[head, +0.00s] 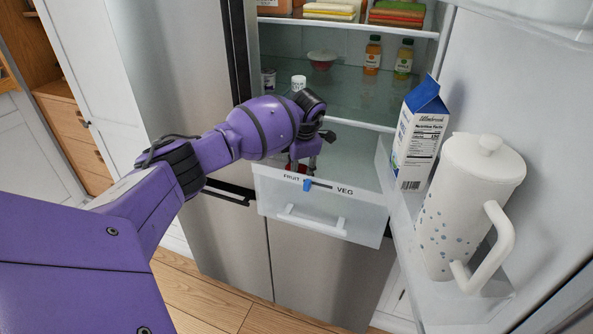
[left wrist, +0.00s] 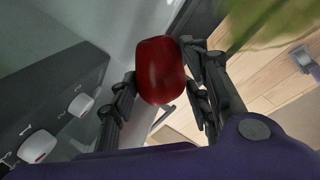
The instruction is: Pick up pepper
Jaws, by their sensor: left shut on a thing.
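The red pepper (left wrist: 160,72) is dark and glossy, held between the fingers of my left gripper (left wrist: 160,90) in the left wrist view. In the head view my left gripper (head: 303,160) points down at the open fridge drawer (head: 318,212), which is labelled FRUIT and VEG. Only a little red shows below the fingers there, just behind the drawer's front. I cannot tell whether the pepper touches the drawer. My right gripper is in neither view.
A blue and white carton (head: 418,140) and a white pitcher (head: 468,205) stand in the open door's rack at the right. Glass shelves above the drawer hold two bottles (head: 372,56), a bowl (head: 322,60) and food. A blurred green thing (left wrist: 265,22) shows in the left wrist view.

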